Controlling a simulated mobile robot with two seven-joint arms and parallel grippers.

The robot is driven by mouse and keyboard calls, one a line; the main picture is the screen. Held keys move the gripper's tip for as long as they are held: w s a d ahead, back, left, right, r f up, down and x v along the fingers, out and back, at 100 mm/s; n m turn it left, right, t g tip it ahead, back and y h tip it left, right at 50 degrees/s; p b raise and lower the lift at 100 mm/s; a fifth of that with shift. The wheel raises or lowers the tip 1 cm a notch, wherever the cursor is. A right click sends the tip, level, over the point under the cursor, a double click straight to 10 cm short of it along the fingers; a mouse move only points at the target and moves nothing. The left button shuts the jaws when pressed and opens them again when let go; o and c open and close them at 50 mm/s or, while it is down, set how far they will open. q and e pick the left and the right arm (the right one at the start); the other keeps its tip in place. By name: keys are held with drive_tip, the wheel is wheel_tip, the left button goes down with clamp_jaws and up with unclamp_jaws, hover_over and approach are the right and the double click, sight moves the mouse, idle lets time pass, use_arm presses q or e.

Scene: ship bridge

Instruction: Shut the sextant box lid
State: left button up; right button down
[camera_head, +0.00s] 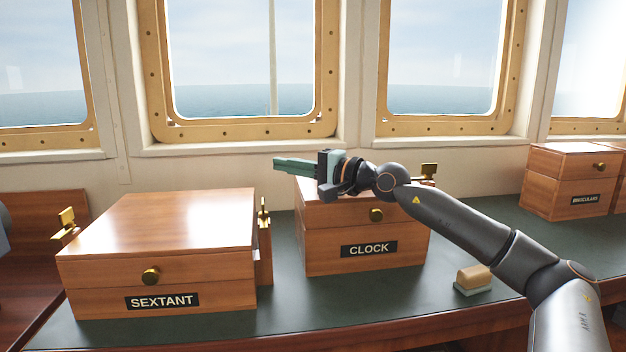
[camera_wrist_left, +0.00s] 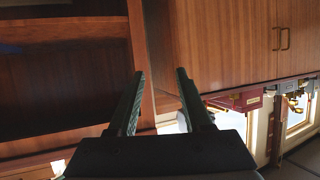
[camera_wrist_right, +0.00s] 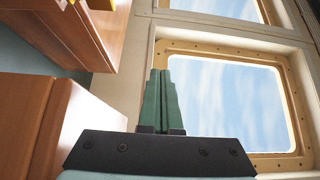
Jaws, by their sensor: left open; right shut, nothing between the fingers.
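The sextant box (camera_head: 110,301) is a wooden box with a black SEXTANT label and a round brass knob on its front. Its lid (camera_head: 175,220) lies down over the box and looks level and shut. My right gripper (camera_head: 280,165) is shut and empty, in the air beyond the lid's right side and by the clock box's upper left. Its closed green fingers also show in the right wrist view (camera_wrist_right: 160,75). My left gripper (camera_wrist_left: 158,75) is open and empty in the left wrist view, facing wooden furniture. Its fingers are not visible in the head view.
The wooden clock box (camera_head: 322,263) stands right of the sextant box, under my right forearm. A small block with a tan top (camera_head: 474,277) lies on the dark green counter (camera_head: 290,320). The binoculars box (camera_head: 552,200) is at the far right. Windows line the back wall.

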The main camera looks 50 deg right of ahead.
use_arm(q)
wheel_tip(320, 180, up, 14)
drive_tip(key=w+m+t+h+b, duration=0.3)
drive_tip(key=t+b, duration=0.1)
drive_tip(key=t, duration=0.2)
use_arm(e)
drive_tip(key=b+v, duration=0.4)
drive_tip(key=shift+a+f+b, duration=0.15)
drive_tip(key=shift+f+b, duration=0.05)
drive_tip(key=shift+b, duration=0.2)
drive_tip(key=shift+s+b, duration=0.45)
drive_tip(key=shift+b, duration=0.15)
use_arm(q)
drive_tip(key=s+d+r+m+t+h+b, duration=0.1)
drive_tip(key=s+d+r+m+t+h, duration=0.1)
drive_tip(key=s+r+m+h, duration=0.3)
drive_tip(key=shift+s+d+r+m+t+h, duration=0.25)
drive_tip(key=shift+s+r+t+h, duration=0.35)
drive_tip(key=shift+s+r+h, duration=0.9)
use_arm(e)
drive_tip(key=shift+s+d+r, duration=0.2)
drive_tip(key=shift+s+d, duration=0.1)
drive_tip(key=shift+s, duration=0.4)
use_arm(q)
drive_tip(key=shift+w+a+r+h, duration=0.2)
drive_tip(key=shift+w+h, duration=0.1)
drive_tip(key=shift+h, duration=0.1)
